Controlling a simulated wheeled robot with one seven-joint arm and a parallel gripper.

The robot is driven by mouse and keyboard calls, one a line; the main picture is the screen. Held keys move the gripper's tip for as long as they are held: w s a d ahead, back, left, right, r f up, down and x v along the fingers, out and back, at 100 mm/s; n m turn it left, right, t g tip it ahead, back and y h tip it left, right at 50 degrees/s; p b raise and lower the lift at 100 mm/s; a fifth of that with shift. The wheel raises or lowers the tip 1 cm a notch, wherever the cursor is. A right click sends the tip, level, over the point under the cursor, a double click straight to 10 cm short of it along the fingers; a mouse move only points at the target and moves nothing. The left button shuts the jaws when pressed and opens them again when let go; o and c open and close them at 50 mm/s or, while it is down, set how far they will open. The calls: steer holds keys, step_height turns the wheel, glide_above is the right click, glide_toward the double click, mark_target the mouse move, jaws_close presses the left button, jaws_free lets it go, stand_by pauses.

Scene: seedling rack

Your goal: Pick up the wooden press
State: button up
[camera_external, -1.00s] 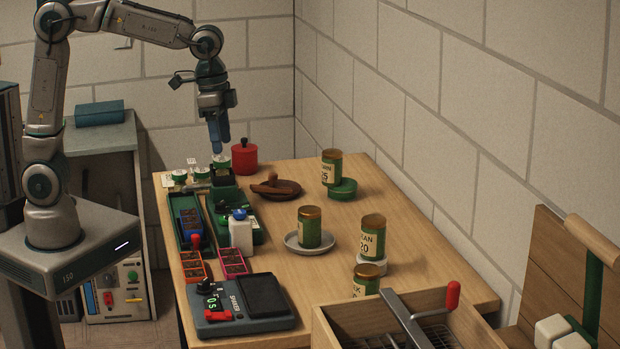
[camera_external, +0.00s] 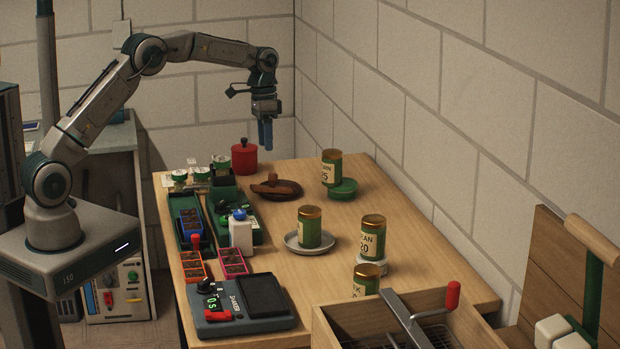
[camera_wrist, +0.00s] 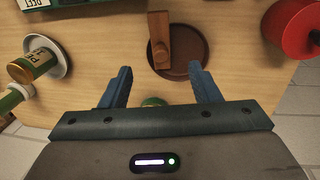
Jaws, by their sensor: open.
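The wooden press (camera_external: 275,186) is a reddish-brown block with a small upright knob, lying on a round dark brown saucer (camera_external: 290,195) at the far part of the table. In the wrist view the press (camera_wrist: 158,42) lies across the saucer (camera_wrist: 189,70), reaching past its rim, ahead of my fingers. My gripper (camera_external: 265,134) points down above the saucer, clear of the press. In the wrist view its two blue fingers (camera_wrist: 160,88) are apart with nothing held between them.
A red lidded pot (camera_external: 244,159) stands behind the saucer. A green dish (camera_external: 343,189) with a labelled tin (camera_external: 331,168) is to its right. Green trays with seedlings and a white bottle (camera_external: 240,234) lie to the front left. Bare table shows in front of the saucer.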

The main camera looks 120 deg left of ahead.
glide_above(267, 186)
steer(key=f, duration=0.6)
steer(key=shift+a+f+p, duration=0.2)
steer(key=shift+f+p, duration=0.15)
steer(key=shift+p, duration=0.05)
steer(key=shift+w+f+p, duration=0.15)
steer(key=shift+f+p, duration=0.3)
steer(key=shift+f, duration=0.9)
steer(key=shift+w+f+p, duration=0.15)
steer(key=shift+f+p, duration=0.3)
steer(key=shift+f, duration=0.9)
steer(key=c, duration=1.2)
jaws_close()
steer(key=shift+r, duration=0.1)
